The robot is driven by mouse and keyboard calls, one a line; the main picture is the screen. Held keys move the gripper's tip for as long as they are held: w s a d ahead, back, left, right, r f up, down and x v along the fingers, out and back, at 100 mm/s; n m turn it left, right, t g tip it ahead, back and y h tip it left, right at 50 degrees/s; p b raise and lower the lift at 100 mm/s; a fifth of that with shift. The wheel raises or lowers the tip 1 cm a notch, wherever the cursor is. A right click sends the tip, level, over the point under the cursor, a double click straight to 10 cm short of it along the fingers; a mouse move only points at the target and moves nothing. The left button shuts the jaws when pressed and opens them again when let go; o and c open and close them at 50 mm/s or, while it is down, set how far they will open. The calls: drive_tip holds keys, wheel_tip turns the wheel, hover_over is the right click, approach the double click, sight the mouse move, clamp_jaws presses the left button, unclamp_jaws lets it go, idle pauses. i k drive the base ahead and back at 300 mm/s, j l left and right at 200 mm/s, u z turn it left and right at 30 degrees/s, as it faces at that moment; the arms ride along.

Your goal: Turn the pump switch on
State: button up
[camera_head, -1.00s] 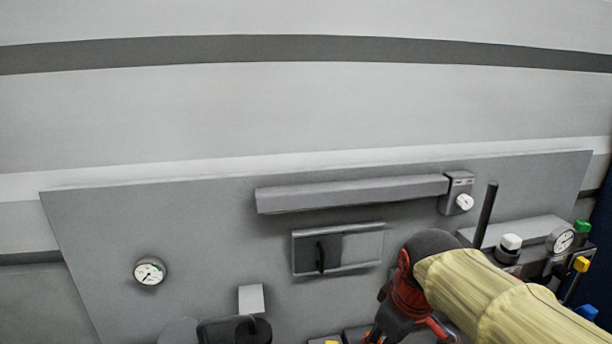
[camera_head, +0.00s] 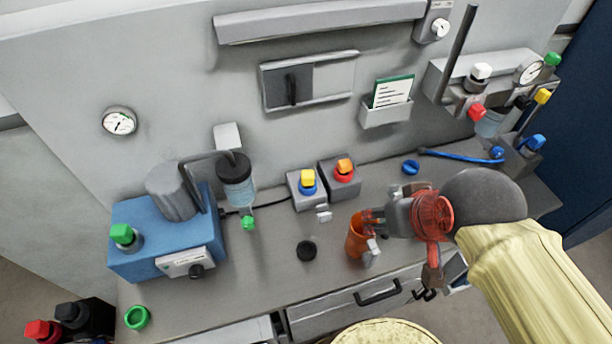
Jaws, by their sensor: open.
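A blue pump-like unit (camera_head: 150,262) stands at the left of the bench, with a grey cylinder (camera_head: 172,192) on top. A pale plate (camera_head: 185,261) on its front carries a black knob (camera_head: 196,271), which looks like the pump switch; its setting is too small to read. My gripper (camera_head: 370,230) is open at the right of centre, well right of that knob.
A bottle with a black top (camera_head: 237,167) hangs right of the blue unit. Two switch boxes with coloured knobs (camera_head: 308,188) stand mid-bench. A black cap (camera_head: 307,251) and green ring (camera_head: 137,317) lie in front.

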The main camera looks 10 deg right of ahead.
sight(197, 270)
drive_tip(key=u, duration=1.75)
